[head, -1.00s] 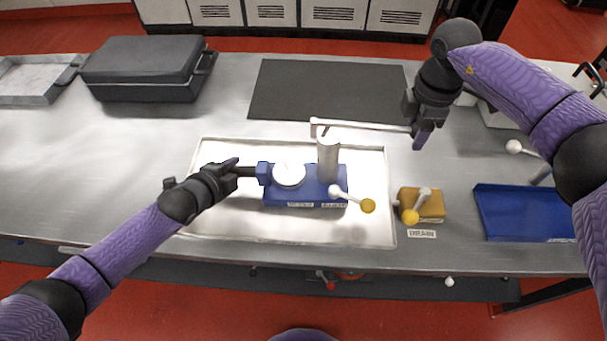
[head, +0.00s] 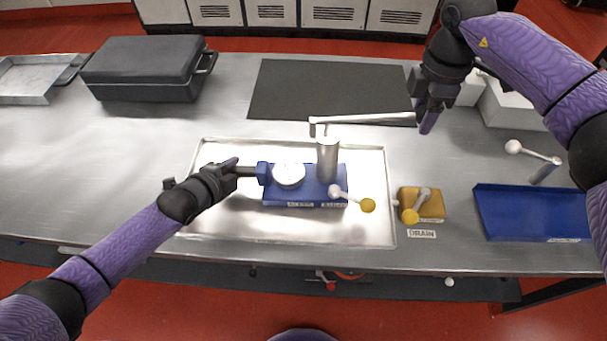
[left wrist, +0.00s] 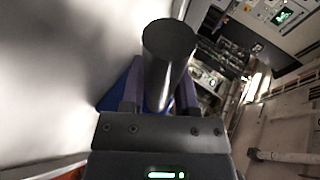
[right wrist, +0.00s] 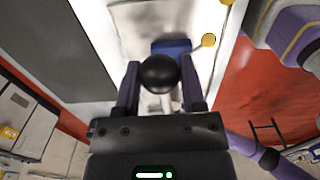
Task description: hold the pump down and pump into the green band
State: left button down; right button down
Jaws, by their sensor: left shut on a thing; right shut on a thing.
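The blue pump base (head: 305,194) stands in a shallow steel tray (head: 220,232). It carries a round white gauge (head: 289,174), a silver cylinder (head: 327,160) and a yellow-knobbed lever (head: 367,205). The gauge face is too small to read, so I cannot tell the green band. My left gripper (head: 236,170) is shut on the dark side handle (left wrist: 168,60) of the base. My right gripper (head: 430,112) is shut on the far end of the long pump lever (head: 365,119), whose black knob (right wrist: 158,74) shows in the right wrist view. The lever lies near level.
A yellow block labelled DRAIN (head: 431,207) with a yellow-knobbed handle sits right of the tray. A blue tray (head: 530,213) and white boxes (head: 510,105) are further right. A dark mat (head: 320,85) and black case (head: 148,70) lie behind.

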jog(key=shift+r, duration=0.1)
jog(key=shift+a+r, duration=0.15)
jog(key=shift+r, duration=0.45)
jog(key=shift+d+f, duration=0.2)
jog(key=shift+f, duration=2.1)
jog(key=shift+a+f, duration=0.15)
jog(key=shift+f, duration=0.8)
jog(key=shift+a+f, duration=0.1)
jog(key=shift+f, duration=0.85)
